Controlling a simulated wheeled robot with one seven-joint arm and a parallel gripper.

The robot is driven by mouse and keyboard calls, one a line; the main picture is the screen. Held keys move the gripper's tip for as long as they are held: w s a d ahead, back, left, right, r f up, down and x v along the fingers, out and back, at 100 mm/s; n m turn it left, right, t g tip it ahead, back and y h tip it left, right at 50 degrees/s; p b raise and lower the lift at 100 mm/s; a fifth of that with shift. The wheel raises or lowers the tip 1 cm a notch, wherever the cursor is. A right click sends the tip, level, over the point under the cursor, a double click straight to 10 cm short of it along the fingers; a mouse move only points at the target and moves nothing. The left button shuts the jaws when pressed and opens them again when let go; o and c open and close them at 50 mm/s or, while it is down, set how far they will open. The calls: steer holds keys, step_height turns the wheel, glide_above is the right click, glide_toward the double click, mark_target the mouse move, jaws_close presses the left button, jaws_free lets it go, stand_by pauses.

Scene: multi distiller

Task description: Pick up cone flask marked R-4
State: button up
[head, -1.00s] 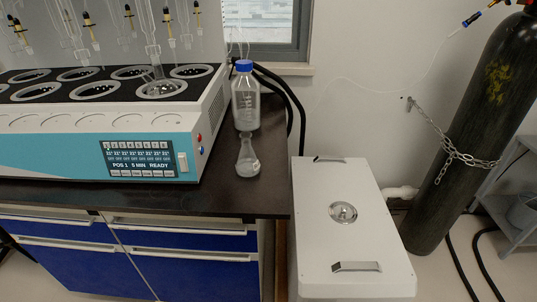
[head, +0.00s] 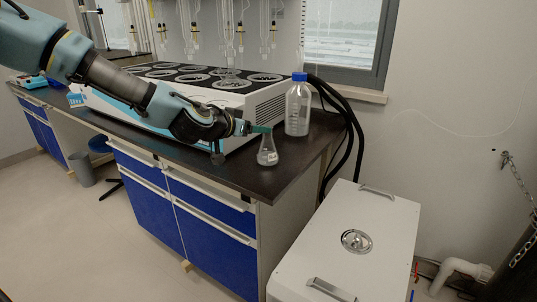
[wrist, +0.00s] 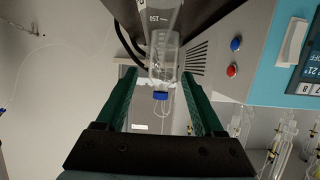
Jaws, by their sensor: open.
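The clear cone flask (head: 266,156) stands upright on the dark bench top near its front right corner. A small pale label shows on it, too small to read. My gripper (head: 262,129) reaches in from the left at the height of the flask's neck. In the wrist view, my gripper's two green fingers (wrist: 158,77) are apart, and the flask (wrist: 163,18), with a "150" mark, shows at the top. Its neck appears between the fingertips; I cannot tell whether either finger touches it.
A large bottle with a blue cap (head: 297,108) stands just behind and right of the flask. The multi distiller (head: 245,112) stands close on the left, with glassware above. A white lidded box (head: 385,225) stands on the floor right of the bench.

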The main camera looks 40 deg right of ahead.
mark_target(263, 143)
steer(key=x, duration=0.4)
steer(key=shift+d+f+p, duration=0.15)
steer(key=shift+p, duration=0.15)
steer(key=d+f, duration=0.1)
steer(key=d, duration=0.1)
steer(key=d+f+p, duration=0.1)
steer(key=shift+d, duration=0.4)
steer(key=shift+w+d+f+p, duration=0.25)
steer(key=shift+d+f+p, duration=0.05)
steer(key=shift+d, duration=0.15)
steer(key=shift+c, duration=0.3)
jaws_close()
